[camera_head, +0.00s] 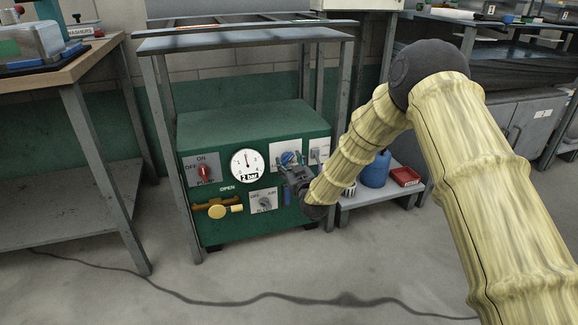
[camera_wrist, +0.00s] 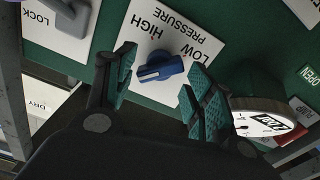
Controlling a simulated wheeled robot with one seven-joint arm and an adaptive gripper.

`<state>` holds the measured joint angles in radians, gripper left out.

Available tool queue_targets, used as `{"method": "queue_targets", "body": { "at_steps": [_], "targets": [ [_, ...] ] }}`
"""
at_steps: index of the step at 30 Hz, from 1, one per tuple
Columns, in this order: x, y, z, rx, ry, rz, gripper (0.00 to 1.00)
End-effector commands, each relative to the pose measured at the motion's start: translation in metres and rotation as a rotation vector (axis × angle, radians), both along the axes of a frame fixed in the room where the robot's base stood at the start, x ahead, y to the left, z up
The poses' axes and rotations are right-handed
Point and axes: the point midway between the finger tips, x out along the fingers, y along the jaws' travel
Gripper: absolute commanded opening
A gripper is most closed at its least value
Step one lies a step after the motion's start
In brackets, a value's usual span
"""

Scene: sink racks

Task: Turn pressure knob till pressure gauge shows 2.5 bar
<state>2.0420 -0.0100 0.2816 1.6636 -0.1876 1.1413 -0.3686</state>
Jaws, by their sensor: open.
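The blue pressure knob (camera_head: 288,158) sits on a white plate on the front of the green machine (camera_head: 255,122). In the wrist view the knob (camera_wrist: 160,68) lies between the words HIGH and LOW, upside down there. My gripper (camera_wrist: 161,72) is open, with one finger on each side of the knob; I cannot tell whether they touch it. In the head view my gripper (camera_head: 291,173) is just in front of the knob's plate. The pressure gauge (camera_head: 246,163) reads "2 bar" in its label box. In the wrist view the gauge (camera_wrist: 265,118) is tilted and partly hidden.
Left of the gauge is the red pump knob (camera_head: 205,172). Below are a yellow valve handle (camera_head: 217,210) and a grey knob (camera_head: 265,203). A lock lever (camera_wrist: 68,14) is beside the pressure plate. Rack legs (camera_head: 172,150) flank the machine. A cable (camera_head: 270,297) lies on the floor.

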Motion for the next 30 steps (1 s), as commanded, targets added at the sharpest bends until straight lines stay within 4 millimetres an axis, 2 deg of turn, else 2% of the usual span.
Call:
{"method": "queue_targets", "body": {
  "at_steps": [6,17,22,30],
  "targets": [
    [0.017,0.005,-0.001,0.000,0.001,0.000,0.54],
    [0.020,0.006,0.000,0.000,0.001,0.000,0.54],
    [0.020,0.006,0.000,0.000,0.001,0.000,0.24],
    [0.020,0.006,0.001,0.022,0.009,-0.001,0.24]
  ]
}}
